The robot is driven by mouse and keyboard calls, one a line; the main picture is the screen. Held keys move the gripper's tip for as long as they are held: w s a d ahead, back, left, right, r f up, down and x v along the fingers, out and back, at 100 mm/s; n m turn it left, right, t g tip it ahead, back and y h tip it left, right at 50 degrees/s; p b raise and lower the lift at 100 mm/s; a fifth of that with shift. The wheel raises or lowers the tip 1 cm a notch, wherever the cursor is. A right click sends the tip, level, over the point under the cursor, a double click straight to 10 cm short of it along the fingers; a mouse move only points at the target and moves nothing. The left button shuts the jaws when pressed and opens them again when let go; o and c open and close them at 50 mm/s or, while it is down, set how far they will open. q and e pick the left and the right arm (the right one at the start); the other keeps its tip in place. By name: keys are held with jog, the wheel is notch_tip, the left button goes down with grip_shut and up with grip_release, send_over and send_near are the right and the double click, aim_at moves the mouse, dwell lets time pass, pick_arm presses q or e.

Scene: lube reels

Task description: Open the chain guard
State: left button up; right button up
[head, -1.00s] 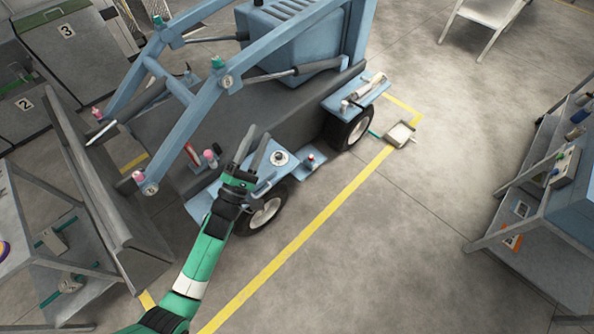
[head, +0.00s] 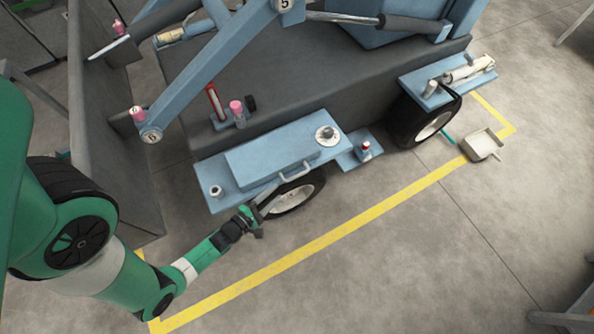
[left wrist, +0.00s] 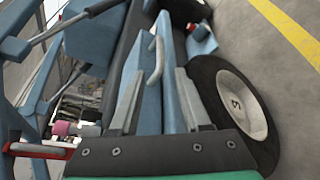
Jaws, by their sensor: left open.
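The likely chain guard is a light-blue raised panel (head: 262,160) with a grey bar handle (head: 297,171), on the side of the blue loader above its wheel. It looks closed. My left gripper (head: 264,197) is open and empty at the panel's outer edge, just left of the handle in the head view. In the left wrist view the open fingers (left wrist: 158,108) point at the panel (left wrist: 150,107), with the handle (left wrist: 155,60) ahead between them, apart from the fingertips. My right gripper is not in view.
A wheel (head: 292,197) sits just beside the left gripper. A round knob (head: 327,134), a red-topped fitting (head: 365,150) and pink-capped fittings (head: 237,108) stand nearby. A loader arm (head: 215,70) rises above.

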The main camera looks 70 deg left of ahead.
aim_at(296, 176)
pick_arm(q)
jog(key=b+x, duration=0.5)
jog(key=x, duration=0.5)
jog(key=shift+w, duration=0.2)
jog(key=shift+w+a, duration=0.3)
jog(key=shift+w, duration=0.25)
jog(key=shift+c, duration=0.3)
grip_shut()
